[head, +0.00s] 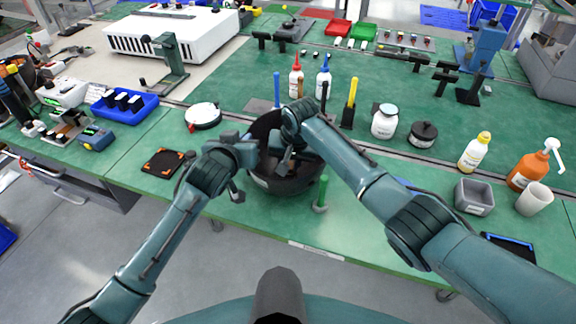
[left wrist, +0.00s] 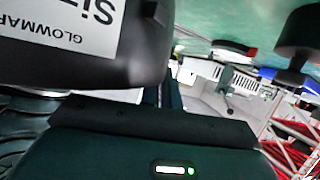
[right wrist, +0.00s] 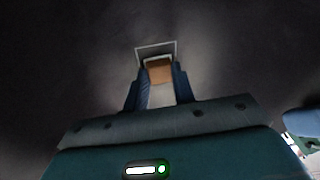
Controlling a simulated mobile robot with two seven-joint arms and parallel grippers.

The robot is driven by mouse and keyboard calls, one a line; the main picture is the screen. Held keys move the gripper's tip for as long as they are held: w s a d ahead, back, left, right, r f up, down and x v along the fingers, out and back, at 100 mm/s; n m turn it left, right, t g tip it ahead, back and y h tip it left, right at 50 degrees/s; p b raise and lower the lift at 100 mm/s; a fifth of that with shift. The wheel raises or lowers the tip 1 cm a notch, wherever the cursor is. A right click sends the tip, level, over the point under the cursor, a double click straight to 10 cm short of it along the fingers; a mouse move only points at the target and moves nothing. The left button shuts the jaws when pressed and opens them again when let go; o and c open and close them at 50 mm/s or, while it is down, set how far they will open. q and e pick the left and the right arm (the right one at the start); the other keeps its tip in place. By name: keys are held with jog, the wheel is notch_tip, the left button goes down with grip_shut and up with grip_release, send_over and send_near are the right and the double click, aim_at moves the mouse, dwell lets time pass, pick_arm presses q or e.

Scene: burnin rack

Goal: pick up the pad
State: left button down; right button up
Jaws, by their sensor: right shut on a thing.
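A small brown block with a pale lower part, which looks like the pad (right wrist: 160,72), is between the fingers of my right gripper (right wrist: 160,88) in the right wrist view. Dark surfaces surround it. In the head view my right gripper (head: 285,166) reaches down into a black round bin (head: 262,184), and the pad is not clear there. My left gripper (head: 236,192) is at the bin's left side. In the left wrist view the bin, with a white label (left wrist: 65,28), covers much of the picture, and the left fingertips are hard to make out.
The bin stands near the green table's front edge. A black tile with orange corners (head: 167,163) and a round white-topped dish (head: 203,115) lie left of it. A green-handled tool (head: 322,192) stands right of it. Bottles, including a white jar (head: 385,121), stand behind and right.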

jog(key=shift+r, duration=0.15)
jog(key=shift+r, duration=0.35)
jog(key=shift+c, duration=0.5)
notch_tip(320, 180, up, 9)
pick_arm(q)
jog(key=c, duration=1.6)
grip_release()
jog(key=shift+o, duration=0.2)
